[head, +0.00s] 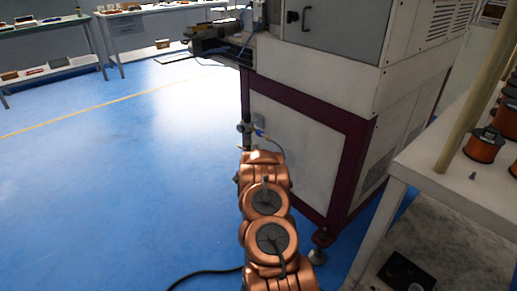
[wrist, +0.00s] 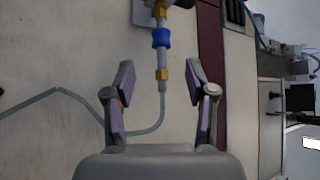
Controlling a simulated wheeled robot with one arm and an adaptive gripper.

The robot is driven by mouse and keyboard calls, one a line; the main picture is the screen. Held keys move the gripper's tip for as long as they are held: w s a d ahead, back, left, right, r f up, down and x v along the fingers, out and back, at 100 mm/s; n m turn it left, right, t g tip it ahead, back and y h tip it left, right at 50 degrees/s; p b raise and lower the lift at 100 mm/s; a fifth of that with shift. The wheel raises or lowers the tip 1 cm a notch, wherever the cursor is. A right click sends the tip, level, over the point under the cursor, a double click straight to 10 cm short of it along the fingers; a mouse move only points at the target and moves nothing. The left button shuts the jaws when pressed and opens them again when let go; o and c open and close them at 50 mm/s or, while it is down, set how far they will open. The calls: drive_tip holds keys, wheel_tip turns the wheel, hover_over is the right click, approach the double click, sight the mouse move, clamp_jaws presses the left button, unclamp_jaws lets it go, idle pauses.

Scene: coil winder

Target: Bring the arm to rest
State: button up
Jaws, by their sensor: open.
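Beyond the fingers is the pale side panel of the coil winder, with a hose fitting (wrist: 162,40) that has a blue collar and brass ends. In the head view my copper-coloured arm rises from the bottom centre towards the lower side of the coil winder (head: 320,75). My gripper is hidden behind the arm there. I cannot tell the exact gap between the fingers and the panel.
A white table (head: 430,170) with copper wire spools (head: 483,146) stands at the right. The winder's dark red frame (head: 345,170) is close to my arm's right side. Benches (head: 50,40) stand at the far left. The blue floor (head: 110,190) on the left is clear.

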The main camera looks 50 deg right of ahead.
drive_tip(key=shift+s+a+f, duration=0.1)
drive_tip(key=shift+s+a, duration=0.15)
drive_tip(key=shift+a, duration=0.05)
idle(0.5)
drive_tip(key=w+a+r+n+g+y+p, duration=0.1)
drive_tip(key=w+a+r+n+y+p, duration=0.55)
drive_tip(key=w+a+r, duration=0.5)
drive_tip(key=s+a+r+n+g+y+p, duration=0.2)
drive_tip(key=s+a+r+n+y+p, duration=0.15)
drive_tip(key=a+r, duration=0.5)
drive_tip(key=s+a+r+n+g+y+p, duration=0.25)
drive_tip(key=a+r+p, duration=0.25)
drive_tip(key=a, duration=0.6)
drive_tip(key=s+a+r+n+g+y+p, duration=0.2)
drive_tip(key=s+a+r+n+y+p, duration=0.15)
drive_tip(key=s+a+r, duration=0.35)
drive_tip(key=s+a+r+n+g+p, duration=0.2)
drive_tip(key=s+r, duration=0.3)
drive_tip(key=s, duration=0.8)
drive_tip(key=s+a+r+n+g+p, duration=0.3)
drive_tip(key=s+a+r+g+p, duration=0.1)
drive_tip(key=s, duration=0.8)
drive_tip(key=s+a+r+n+g+p, duration=0.2)
drive_tip(key=s+a+r+p, duration=0.3)
drive_tip(key=s, duration=0.8)
drive_tip(key=shift+s+r+n+g, duration=0.3)
drive_tip(key=shift+r+g, duration=0.15)
drive_tip(key=shift+r, duration=0.3)
